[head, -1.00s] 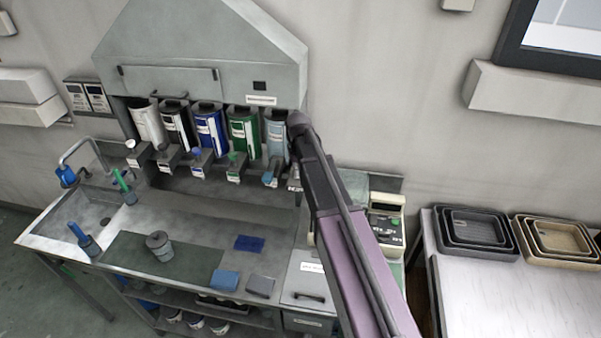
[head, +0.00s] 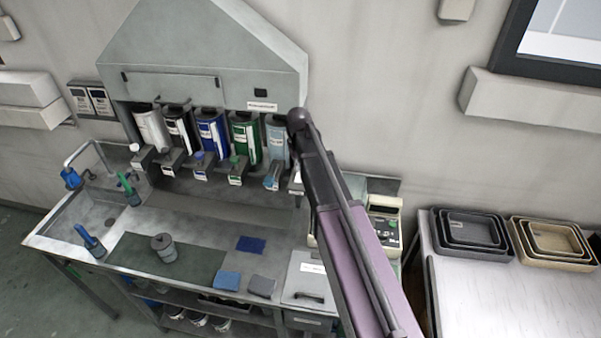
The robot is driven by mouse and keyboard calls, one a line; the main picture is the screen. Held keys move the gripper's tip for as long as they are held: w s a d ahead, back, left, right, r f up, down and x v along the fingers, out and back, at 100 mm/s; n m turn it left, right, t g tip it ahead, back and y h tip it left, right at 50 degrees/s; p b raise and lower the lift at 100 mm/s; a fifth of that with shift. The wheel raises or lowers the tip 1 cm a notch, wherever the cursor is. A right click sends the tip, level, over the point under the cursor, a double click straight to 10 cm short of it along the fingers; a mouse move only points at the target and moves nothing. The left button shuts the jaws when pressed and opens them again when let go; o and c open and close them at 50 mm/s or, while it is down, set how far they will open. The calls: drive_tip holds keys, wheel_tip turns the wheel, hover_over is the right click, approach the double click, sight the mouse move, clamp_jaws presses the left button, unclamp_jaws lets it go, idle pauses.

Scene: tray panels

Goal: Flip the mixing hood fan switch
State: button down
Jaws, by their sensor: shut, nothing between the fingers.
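The mixing hood (head: 205,50) is a grey sloped hood on the wall above the bench. A small dark square (head: 260,93), which looks like the fan switch, sits on the right part of its front face, above a white label (head: 262,106). Its on or off position is too small to tell. My arm rises from the lower right, and its dark rounded end shows just right of and below the hood's lower right corner, apart from the dark square in the picture. I cannot make out my gripper's fingers; they are hidden or out of view.
Several paint canisters (head: 212,135) with dispensers hang under the hood. The bench (head: 215,232) below holds a grey cup (head: 163,247), cloths and a sink (head: 95,215). A scale (head: 385,225) stands behind my arm. Stacked trays (head: 470,230) lie on the right table.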

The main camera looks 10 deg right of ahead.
drive_tip(key=shift+r+p, duration=1.15)
drive_tip(key=shift+r, duration=0.25)
drive_tip(key=shift+s, duration=0.1)
